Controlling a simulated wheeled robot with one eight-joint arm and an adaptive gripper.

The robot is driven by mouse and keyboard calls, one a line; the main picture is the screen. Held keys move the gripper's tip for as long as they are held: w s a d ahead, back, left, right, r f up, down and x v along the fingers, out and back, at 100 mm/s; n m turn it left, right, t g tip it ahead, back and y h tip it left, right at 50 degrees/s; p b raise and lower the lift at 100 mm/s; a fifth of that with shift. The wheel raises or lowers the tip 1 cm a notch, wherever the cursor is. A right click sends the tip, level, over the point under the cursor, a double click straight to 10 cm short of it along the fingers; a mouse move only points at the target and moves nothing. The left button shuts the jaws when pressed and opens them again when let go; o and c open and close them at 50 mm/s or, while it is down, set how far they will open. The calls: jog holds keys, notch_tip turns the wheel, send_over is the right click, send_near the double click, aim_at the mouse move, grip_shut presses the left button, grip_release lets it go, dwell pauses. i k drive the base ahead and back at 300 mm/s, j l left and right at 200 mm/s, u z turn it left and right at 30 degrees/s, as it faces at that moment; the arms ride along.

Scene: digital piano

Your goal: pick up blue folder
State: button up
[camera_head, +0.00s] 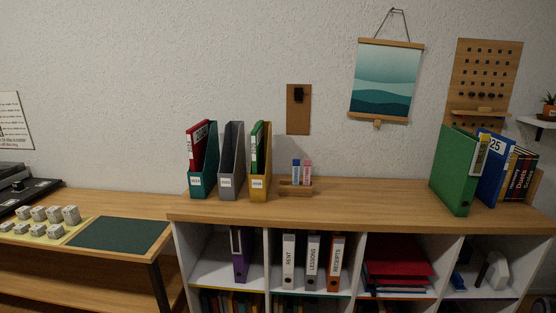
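A blue folder (490,170) stands upright on the right part of the wooden shelf top, with a white label reading 25 near its top. A larger green folder (453,170) stands just to its left and partly overlaps it in the picture. Dark books (519,173) stand to its right. Whether the blue folder touches its neighbours I cannot tell. My gripper is not in view.
The shelf top (370,203) is clear between a small wooden holder (296,189) and the green folder. Teal, grey and yellow file holders (231,180) stand at its left. A pegboard (485,75) and a wall shelf (537,122) are above the folders.

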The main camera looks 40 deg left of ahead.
aim_at(500, 152)
jog(key=u, duration=1.8)
jog(key=z, duration=1.8)
jog(key=i+l+u, duration=0.15)
jog(key=i+l, duration=0.25)
